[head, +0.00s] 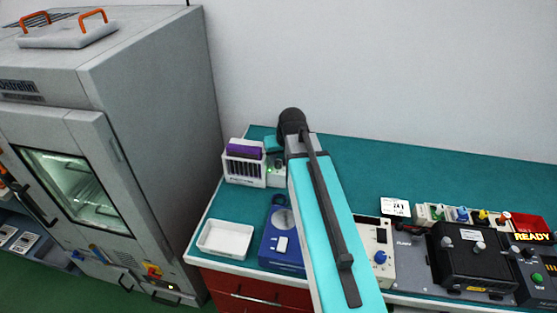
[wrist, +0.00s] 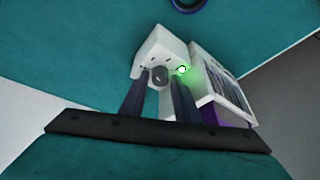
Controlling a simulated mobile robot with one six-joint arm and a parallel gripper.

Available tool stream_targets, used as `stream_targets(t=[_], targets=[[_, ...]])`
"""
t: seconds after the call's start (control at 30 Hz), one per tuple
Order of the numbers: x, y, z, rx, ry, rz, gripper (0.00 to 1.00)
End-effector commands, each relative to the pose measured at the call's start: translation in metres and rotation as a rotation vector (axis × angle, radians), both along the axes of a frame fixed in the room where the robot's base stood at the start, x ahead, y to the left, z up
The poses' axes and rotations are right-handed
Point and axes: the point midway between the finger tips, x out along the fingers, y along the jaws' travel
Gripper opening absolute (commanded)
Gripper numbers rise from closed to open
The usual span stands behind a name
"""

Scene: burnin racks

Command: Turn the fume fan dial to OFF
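The fume fan unit appears to be the small white box (wrist: 165,48) in the wrist view, with a round grey dial (wrist: 160,77) on its face and a lit green lamp (wrist: 182,69) beside the dial. My gripper (wrist: 160,80) has its two dark fingers apart, one on each side of the dial, with their tips close to it. I cannot make out firm contact. The dial's pointer and labels are too small to read. In the head view the box (head: 276,172) shows only partly, beside my arm, which hides the fingers.
A white slotted rack (head: 243,170) with a purple block stands directly beside the box; the rack (wrist: 218,85) is close to the right finger. A white tray (head: 225,239) and a blue device (head: 283,240) sit nearer the front. The teal bench (head: 440,175) is clear at the back right.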

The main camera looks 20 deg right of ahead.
Motion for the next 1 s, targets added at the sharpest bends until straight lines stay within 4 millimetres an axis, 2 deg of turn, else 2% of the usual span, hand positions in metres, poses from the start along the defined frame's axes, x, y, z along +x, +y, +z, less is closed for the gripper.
stream_targets(t=[0.37,0.5,0.53,1.0], targets=[[0.0005,-0.0003,-0.0022,0.0,0.0,0.0,0.27],[0.0005,-0.0004,-0.0021,0.0,0.0,-0.001,0.03],[0.0005,-0.0004,-0.0021,0.0,0.0,-0.001,0.0],[0.0006,-0.0015,-0.0024,0.002,0.0,0.055,0.0]])
